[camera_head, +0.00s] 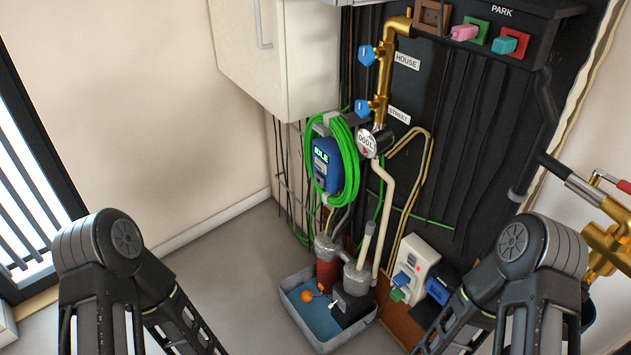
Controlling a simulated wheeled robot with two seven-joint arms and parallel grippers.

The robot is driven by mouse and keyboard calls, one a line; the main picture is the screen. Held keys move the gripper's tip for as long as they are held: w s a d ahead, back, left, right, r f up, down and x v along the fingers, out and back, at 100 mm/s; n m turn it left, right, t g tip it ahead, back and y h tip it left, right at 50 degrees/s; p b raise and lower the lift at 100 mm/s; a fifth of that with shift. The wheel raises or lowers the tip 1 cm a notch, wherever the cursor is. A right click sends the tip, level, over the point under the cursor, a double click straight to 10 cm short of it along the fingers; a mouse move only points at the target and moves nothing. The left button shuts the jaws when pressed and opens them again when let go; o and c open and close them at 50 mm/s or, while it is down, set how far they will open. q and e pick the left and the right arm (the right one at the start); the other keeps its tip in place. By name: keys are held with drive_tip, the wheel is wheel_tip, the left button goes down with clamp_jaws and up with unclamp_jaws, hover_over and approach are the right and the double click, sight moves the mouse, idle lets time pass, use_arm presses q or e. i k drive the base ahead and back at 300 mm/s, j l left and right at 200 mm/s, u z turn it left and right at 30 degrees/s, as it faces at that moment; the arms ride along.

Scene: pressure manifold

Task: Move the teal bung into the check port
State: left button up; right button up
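A teal bung (504,45) sits in a red square holder (518,37) under the PARK label, at the upper right of the head view. A pink bung (465,33) sits in a green holder to its left. A brown square holder (432,17) farther left appears empty. No label marks the check port, so I cannot tell which opening it is. My two arms show at the lower left and lower right, and both run down out of the picture. Neither gripper is visible.
Brass pipework with blue valve handles (367,56) stands beside HOUSE and STREET labels. A green hose coil (345,160) hangs around a blue IDLE unit (322,164). A blue-floored tray (291,299) holds pumps. A white socket box (424,252) stands right of it. Brass fittings (606,240) stand far right.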

sight(503, 45)
drive_tip(key=i+j+z, duration=0.1)
drive_tip(key=j+z, duration=0.55)
drive_tip(key=i+j+z, duration=0.1)
drive_tip(key=j+z, duration=0.35)
drive_tip(key=j, duration=0.9)
drive_tip(key=k+j+z, duration=0.1)
drive_tip(key=j, duration=0.9)
